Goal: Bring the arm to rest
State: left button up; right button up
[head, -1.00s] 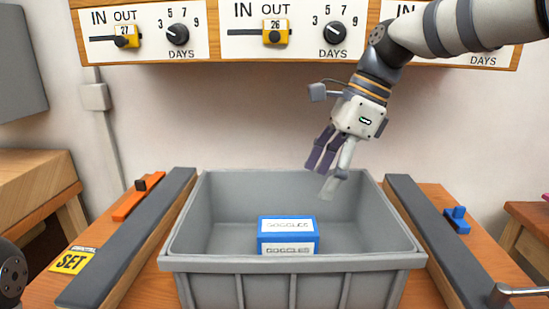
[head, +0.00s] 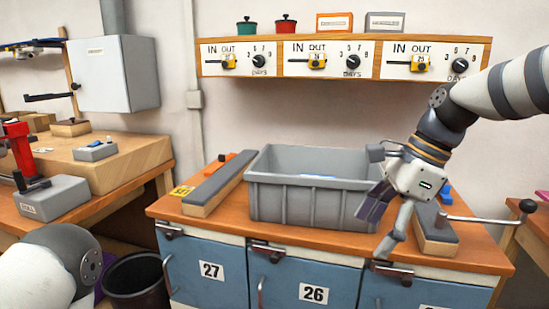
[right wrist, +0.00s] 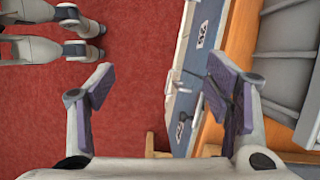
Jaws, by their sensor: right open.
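My right gripper (head: 384,222) is in front of the right part of the grey bin (head: 310,205) in the head view, fingers pointing down. Its two fingers stand wide apart and hold nothing. In the right wrist view the open right gripper (right wrist: 163,95) has red floor and the blue cabinet front between its fingers. The bin stands on the wooden bench top; a bit of blue shows inside it, the rest of its inside is hidden. Part of my left arm shows at the lower left of the head view, its gripper out of the picture.
Grey-topped rails (head: 217,184) flank the bin. A metal crank handle (head: 480,218) sticks out at the right. Blue doors (head: 206,268) are below. A dial panel (head: 333,57) hangs behind. A dark bucket (head: 137,280) stands on the floor, lower left.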

notch_tip(320, 180, down, 14)
jog(key=a+n, duration=0.1)
jog(key=n, duration=0.2)
jog(key=s+f+n+g+h, duration=0.2)
jog(key=s+f+n, duration=0.2)
jog(key=s+f, duration=0.7)
jog(key=s+d+f+n, duration=0.2)
jog(key=s+f+n, duration=0.1)
jog(key=s, duration=0.5)
jog(key=s+d+f+n+h, duration=0.1)
jog(key=s+f+n, duration=0.3)
jog(key=s, duration=0.4)
jog(key=s+d+f+n+h, duration=0.1)
jog(key=s+d+f+n, duration=0.2)
jog(key=s, duration=0.6)
jog(key=shift+f+n+g, duration=0.3)
jog(key=shift+f+n, duration=0.15)
jog(key=shift+n, duration=0.35)
jog(key=shift+s, duration=0.15)
